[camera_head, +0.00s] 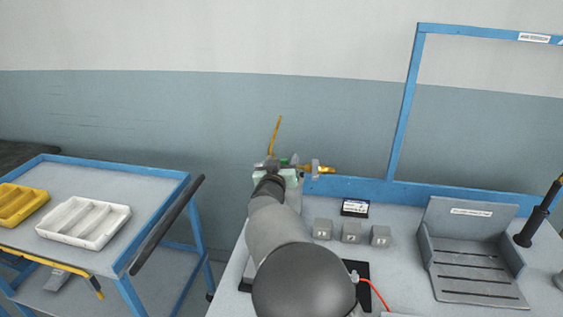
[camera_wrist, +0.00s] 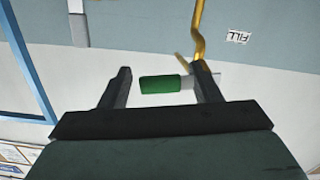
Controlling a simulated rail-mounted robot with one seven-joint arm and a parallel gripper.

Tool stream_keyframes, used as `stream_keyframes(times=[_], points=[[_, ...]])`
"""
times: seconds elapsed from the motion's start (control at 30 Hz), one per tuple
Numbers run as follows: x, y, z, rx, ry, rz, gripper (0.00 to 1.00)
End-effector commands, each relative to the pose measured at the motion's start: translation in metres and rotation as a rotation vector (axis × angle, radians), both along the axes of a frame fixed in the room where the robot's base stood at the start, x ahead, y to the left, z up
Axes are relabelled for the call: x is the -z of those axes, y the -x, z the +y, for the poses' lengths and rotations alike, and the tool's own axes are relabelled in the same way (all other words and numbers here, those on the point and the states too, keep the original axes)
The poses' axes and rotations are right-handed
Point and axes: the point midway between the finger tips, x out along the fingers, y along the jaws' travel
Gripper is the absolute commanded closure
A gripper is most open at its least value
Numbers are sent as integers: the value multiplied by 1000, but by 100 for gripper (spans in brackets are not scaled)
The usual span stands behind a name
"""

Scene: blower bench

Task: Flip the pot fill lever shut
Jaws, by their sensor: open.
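The green lever grip (camera_wrist: 161,84) lies level across the gap between my gripper's fingers in the wrist view. Its light grey stem (camera_wrist: 188,83) runs right, partly behind the right finger, toward a brass pipe (camera_wrist: 197,38). A small upside-down FILL label (camera_wrist: 238,37) is on the wall beside the pipe. My gripper (camera_wrist: 162,70) is open, with one finger toward each end of the lever; I cannot tell whether either touches it. In the head view, a speck of green (camera_head: 284,162) shows by my gripper, and my arm hides most of the fitting.
Brass pipework (camera_head: 320,170) sits right of my gripper, at the bench's back left corner. The blue bench frame (camera_head: 403,100) rises to the right. Grey blocks (camera_head: 351,232) and a slotted grey stand (camera_head: 475,262) occupy the bench. A cart with a white tray (camera_head: 72,239) stands left.

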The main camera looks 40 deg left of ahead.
Motion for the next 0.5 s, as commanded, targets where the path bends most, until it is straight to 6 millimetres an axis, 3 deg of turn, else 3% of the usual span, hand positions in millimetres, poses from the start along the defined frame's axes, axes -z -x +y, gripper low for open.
stream_keyframes(times=[0.03, 0.17, 0.2, 0.5], points=[[0, 0, 0, 0, 0, 0, 48], [0, 0, 0, 0, 0, 0, 84], [0, 0, 0, 0, 0, 0, 88], [12, -1, -1, 1, -120, 59, 88]])
